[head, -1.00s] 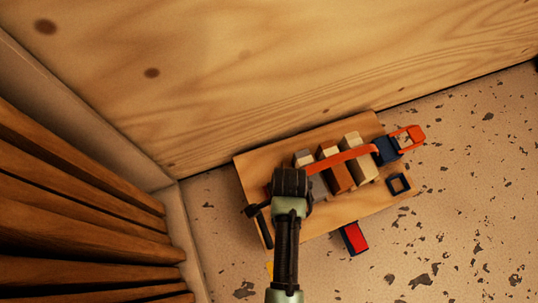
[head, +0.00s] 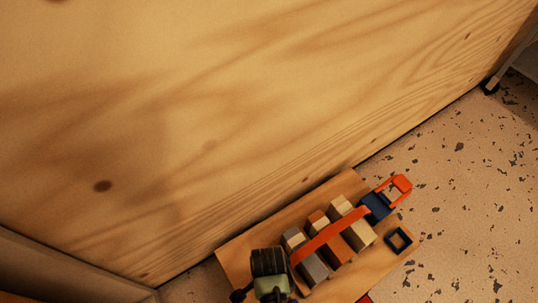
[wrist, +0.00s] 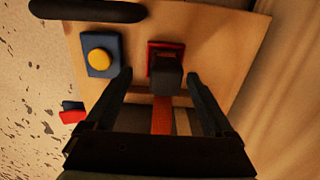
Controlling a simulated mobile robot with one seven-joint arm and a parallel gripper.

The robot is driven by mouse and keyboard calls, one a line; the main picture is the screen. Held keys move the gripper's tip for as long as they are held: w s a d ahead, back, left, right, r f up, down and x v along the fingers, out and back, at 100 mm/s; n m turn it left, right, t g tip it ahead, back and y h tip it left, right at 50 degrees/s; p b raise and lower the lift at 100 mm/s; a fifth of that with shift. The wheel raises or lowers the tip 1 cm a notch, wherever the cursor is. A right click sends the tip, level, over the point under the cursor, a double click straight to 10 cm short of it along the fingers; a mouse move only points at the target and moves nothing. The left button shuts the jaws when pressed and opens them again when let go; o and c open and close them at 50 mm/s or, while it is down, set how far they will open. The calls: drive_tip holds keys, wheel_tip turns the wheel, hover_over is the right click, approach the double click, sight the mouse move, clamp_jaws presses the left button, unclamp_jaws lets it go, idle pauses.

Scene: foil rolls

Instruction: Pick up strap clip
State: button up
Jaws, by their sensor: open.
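A dark block-like piece, which looks like the strap clip (wrist: 167,76), sits at the end of an orange strap (wrist: 162,115) in the wrist view. A red square piece (wrist: 155,49) shows behind it. My gripper (wrist: 159,77) is open, with one finger on each side of the dark piece and gaps between. I cannot tell how far above it the fingertips are. In the head view my gripper (head: 270,285) covers the strap's near end, and the clip is hidden. The strap (head: 328,233) runs over several blocks to a blue buckle with an orange loop (head: 377,205).
The blocks lie on a wooden board (head: 235,252) beside a tall plywood panel (head: 240,120). A blue square with a yellow button (wrist: 98,62) and a black bar (wrist: 87,10) are near my gripper. A dark square frame (head: 398,240) lies at the board's right.

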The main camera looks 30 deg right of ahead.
drive_tip(key=shift+w+d+f+b, duration=0.1)
drive_tip(key=shift+w+f+b, duration=0.05)
drive_tip(key=shift+f+b, duration=0.7)
drive_tip(key=shift+w+d+f+b, duration=0.1)
drive_tip(key=shift+f+b, duration=0.65)
drive_tip(key=shift+f, duration=0.15)
drive_tip(key=shift+w+d+f+b, duration=0.1)
drive_tip(key=shift+w+f+b, duration=0.05)
drive_tip(key=shift+f+b, duration=0.7)
drive_tip(key=shift+r, duration=0.1)
clamp_jaws()
